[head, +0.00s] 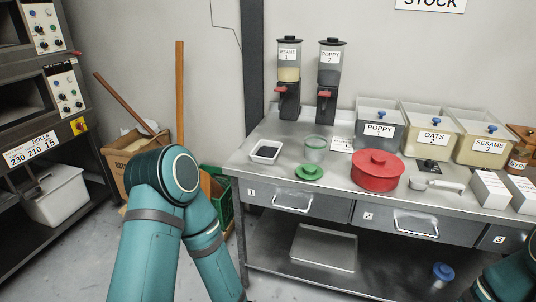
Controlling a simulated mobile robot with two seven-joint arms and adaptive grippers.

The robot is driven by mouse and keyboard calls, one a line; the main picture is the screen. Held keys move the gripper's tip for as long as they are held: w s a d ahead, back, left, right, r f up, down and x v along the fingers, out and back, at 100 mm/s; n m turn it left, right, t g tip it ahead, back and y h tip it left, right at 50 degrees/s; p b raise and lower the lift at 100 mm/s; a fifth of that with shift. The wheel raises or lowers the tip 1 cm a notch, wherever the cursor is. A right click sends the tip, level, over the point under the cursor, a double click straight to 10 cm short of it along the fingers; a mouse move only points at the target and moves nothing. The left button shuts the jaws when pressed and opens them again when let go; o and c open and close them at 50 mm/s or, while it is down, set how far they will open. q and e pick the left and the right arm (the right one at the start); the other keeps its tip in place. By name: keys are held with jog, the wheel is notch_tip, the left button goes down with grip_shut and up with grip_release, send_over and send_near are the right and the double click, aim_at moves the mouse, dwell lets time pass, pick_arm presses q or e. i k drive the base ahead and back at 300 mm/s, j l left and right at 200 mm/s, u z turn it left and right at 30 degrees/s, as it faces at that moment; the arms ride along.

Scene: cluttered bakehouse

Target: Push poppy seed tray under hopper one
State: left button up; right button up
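A small white tray (264,158) with dark contents, which look like poppy seed, lies on the left end of the steel counter (245,168). A hopper labelled SESAME 1 (289,74) stands at the back of the counter, with pale contents and a red lever. A second hopper labelled POPPY 2 (330,76) stands to its right, with dark contents. The white tray is in front of the SESAME 1 hopper and a little left of it, not beneath its spout. Parts of both my arms show at the bottom, but neither gripper is in view.
A clear cup (315,150), a green lid (309,172) and a red round container (377,172) stand right of the tray. Bins labelled POPPY 1 (379,131), OATS 2 (430,138) and SESAME 3 (488,146) line the back. Drawers (293,203) front the counter.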

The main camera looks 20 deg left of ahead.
aim_at(266, 152)
jog(key=i+j+z, duration=0.15)
jog(key=j, duration=0.3)
jog(key=i+j+z, duration=0.2)
jog(key=j, duration=0.25)
jog(key=i+j+z, duration=0.15)
jog(key=j, duration=0.3)
jog(key=j+z, duration=0.2)
jog(key=j, duration=0.25)
